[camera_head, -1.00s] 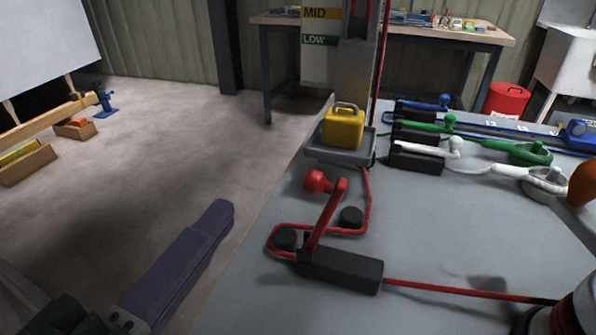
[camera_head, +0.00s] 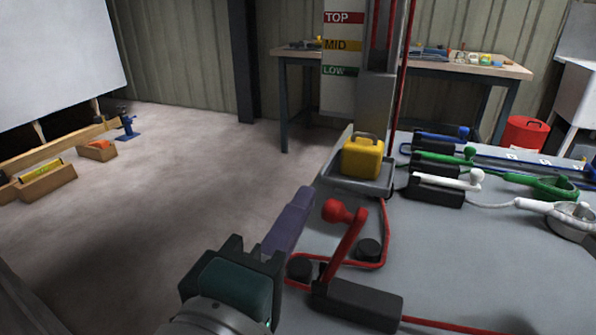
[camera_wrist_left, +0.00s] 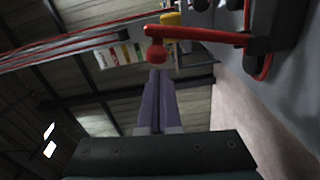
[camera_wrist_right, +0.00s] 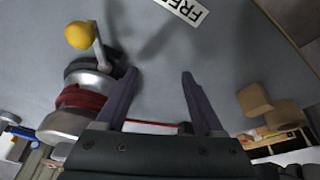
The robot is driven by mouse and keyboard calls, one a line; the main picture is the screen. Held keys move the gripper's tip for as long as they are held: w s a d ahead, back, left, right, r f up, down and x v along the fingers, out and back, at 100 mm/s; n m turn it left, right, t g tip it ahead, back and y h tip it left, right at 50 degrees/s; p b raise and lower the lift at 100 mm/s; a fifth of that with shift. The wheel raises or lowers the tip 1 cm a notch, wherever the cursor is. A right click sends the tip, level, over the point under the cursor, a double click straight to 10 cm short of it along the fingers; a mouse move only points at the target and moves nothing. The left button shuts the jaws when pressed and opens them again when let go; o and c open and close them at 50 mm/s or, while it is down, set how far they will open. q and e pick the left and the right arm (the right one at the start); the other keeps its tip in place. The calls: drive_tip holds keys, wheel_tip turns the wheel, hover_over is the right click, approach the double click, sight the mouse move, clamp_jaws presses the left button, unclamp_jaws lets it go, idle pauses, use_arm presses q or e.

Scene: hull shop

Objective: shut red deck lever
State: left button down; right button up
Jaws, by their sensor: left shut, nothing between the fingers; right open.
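The red deck lever (camera_head: 350,245) has a round red knob (camera_head: 338,210) and a black base (camera_head: 358,304) on the grey deck. Its arm stands up, tilted, from the left end of the base. My left gripper (camera_head: 302,200) is shut and empty, just left of the knob in the head view. In the left wrist view, the fingertips (camera_wrist_left: 158,76) point at the red knob (camera_wrist_left: 156,54), with a small apparent gap; contact is not clear. My right gripper (camera_wrist_right: 160,74) is open and empty over the deck, seen only in its wrist view.
A red rope runs round two black posts (camera_head: 369,250) beside the lever. A yellow weight (camera_head: 362,157) sits in a grey tray (camera_head: 328,180) behind it. Blue, green and white levers (camera_head: 445,184) lie low at right. A winch with a yellow knob (camera_wrist_right: 79,35) is near my right gripper.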

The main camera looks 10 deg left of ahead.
use_arm(q)
drive_tip(key=shift+s+d, duration=0.15)
drive_tip(key=shift+d, duration=0.1)
use_arm(e)
drive_tip(key=shift+w, duration=0.1)
drive_tip(key=shift+a, duration=0.1)
